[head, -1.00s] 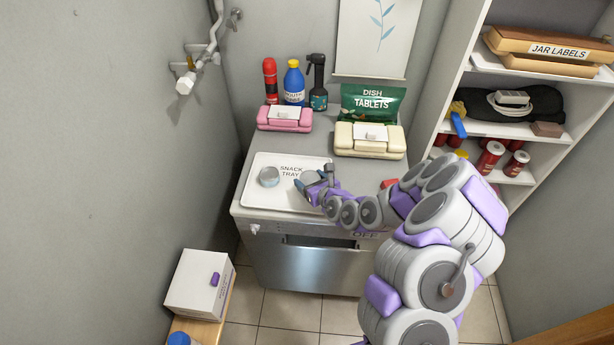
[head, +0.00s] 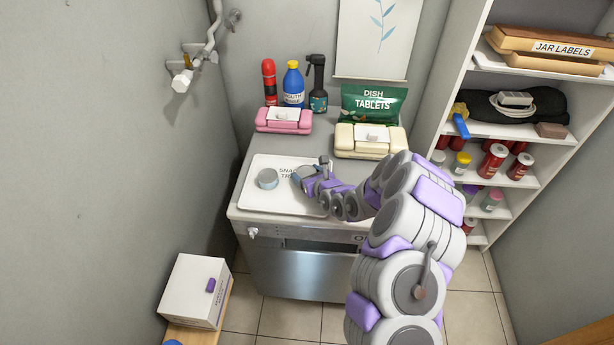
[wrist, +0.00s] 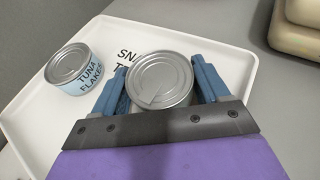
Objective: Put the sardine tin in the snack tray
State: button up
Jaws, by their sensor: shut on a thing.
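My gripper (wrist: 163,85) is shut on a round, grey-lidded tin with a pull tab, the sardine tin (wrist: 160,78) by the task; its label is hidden. The fingers sit on either side of it. It is over the right part of the white snack tray (wrist: 28,118), and I cannot tell whether it touches the tray. In the head view my gripper (head: 310,172) is over the right side of the tray (head: 262,203), with the tin hard to make out. A tuna flakes tin (wrist: 75,70) stands upright in the tray, left of the held tin; it also shows in the head view (head: 267,179).
A cream case (head: 368,145) and a pink case (head: 283,122) stand behind the tray. Bottles (head: 293,85) and a dish tablets bag (head: 373,102) are at the back. A shelf unit (head: 440,100) rises on the right. The tray's front left is clear.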

jog(key=o, duration=1.1)
jog(key=p+v, duration=0.3)
jog(key=v, duration=0.7)
jog(key=shift+s+d+r, duration=0.15)
jog(key=shift+d+r, duration=0.1)
jog(key=shift+r, duration=0.05)
jog(key=shift+s+d+r+p, duration=0.2)
jog(key=shift+s+d+p, duration=0.15)
jog(key=shift+s, duration=0.25)
